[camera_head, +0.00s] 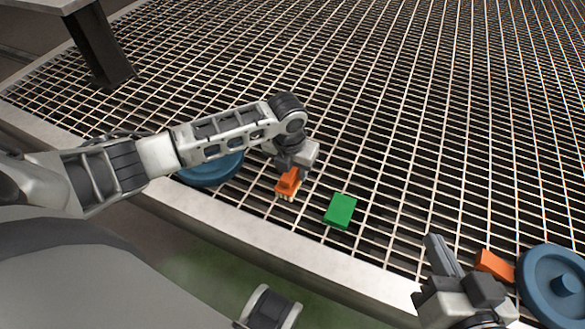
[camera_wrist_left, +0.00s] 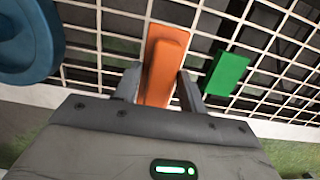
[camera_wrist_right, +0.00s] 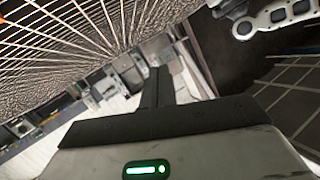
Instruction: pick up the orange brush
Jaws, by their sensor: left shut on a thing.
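The orange brush (camera_head: 288,182) has pale bristles on its underside and is over the metal grating. My left gripper (camera_head: 291,170) comes down on it from above and is shut on it. In the left wrist view the brush (camera_wrist_left: 163,65) is between the two fingers of my left gripper (camera_wrist_left: 160,90). I cannot tell whether the bristles touch the grating. My right gripper (camera_head: 436,245) is at the lower right, away from the brush. Its fingers (camera_wrist_right: 157,88) are together with nothing between them in the right wrist view.
A green block (camera_head: 340,211) lies on the grating (camera_head: 400,130) just right of the brush. A blue wheel (camera_head: 212,170) lies partly behind my left arm. An orange block (camera_head: 495,265) and another blue wheel (camera_head: 553,285) are near my right gripper. A pale edge beam (camera_head: 270,252) runs along the front.

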